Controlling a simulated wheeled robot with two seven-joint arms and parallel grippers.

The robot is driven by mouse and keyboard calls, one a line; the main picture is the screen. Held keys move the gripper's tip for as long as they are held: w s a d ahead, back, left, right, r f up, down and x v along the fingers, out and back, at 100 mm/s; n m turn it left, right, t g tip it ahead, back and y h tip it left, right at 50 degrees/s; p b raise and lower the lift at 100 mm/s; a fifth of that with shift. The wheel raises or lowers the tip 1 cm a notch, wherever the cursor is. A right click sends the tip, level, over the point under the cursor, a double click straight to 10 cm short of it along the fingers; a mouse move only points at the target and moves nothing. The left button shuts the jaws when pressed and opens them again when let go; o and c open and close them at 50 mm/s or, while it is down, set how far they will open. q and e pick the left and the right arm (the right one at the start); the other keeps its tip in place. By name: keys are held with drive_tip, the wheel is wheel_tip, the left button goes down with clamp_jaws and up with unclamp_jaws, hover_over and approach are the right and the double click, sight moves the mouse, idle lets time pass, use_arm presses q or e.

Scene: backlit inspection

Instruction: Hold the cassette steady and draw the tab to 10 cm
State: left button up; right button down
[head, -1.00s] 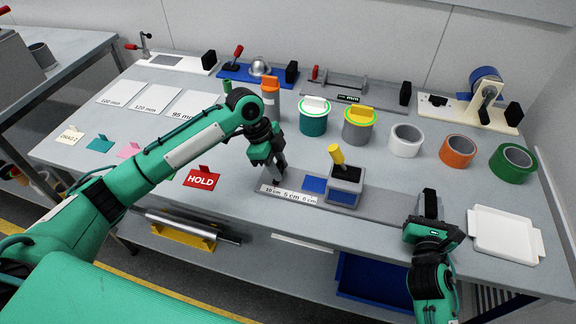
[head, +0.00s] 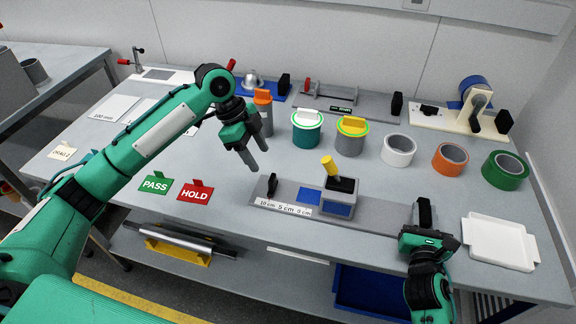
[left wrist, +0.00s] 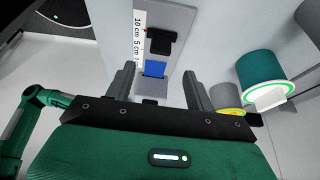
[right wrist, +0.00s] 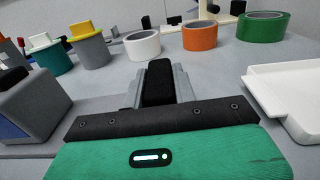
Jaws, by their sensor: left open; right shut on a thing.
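The cassette (head: 341,197) is a grey box with a blue front panel and a yellow knob, standing on a long grey base. A blue strip (head: 308,195) shows left of it, above a printed scale (head: 283,208). The black tab (head: 271,184) stands upright at the scale's 10 cm end; it also shows in the left wrist view (left wrist: 160,41). My left gripper (head: 257,157) is open and empty, above and behind the tab, apart from it. My right gripper (head: 424,207) is shut on a black upright block (right wrist: 158,82) at the base's right end.
A white tray (head: 500,242) lies right of my right gripper. Tape rolls (head: 398,150) and lidded pots (head: 306,128) stand behind the cassette. PASS (head: 155,185) and HOLD (head: 194,193) cards stand at the left front edge.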

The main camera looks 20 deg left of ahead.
drive_tip(key=shift+f, duration=0.2)
use_arm(q)
drive_tip(key=v, duration=0.2)
drive_tip(key=shift+a+r, duration=0.15)
drive_tip(key=shift+r, duration=0.1)
use_arm(e)
drive_tip(key=c, duration=1)
unclamp_jaws()
drive_tip(key=shift+w, duration=0.1)
drive_tip(key=shift+c, duration=0.2)
use_arm(q)
drive_tip(key=shift+w, duration=0.1)
use_arm(e)
drive_tip(key=shift+r, duration=0.1)
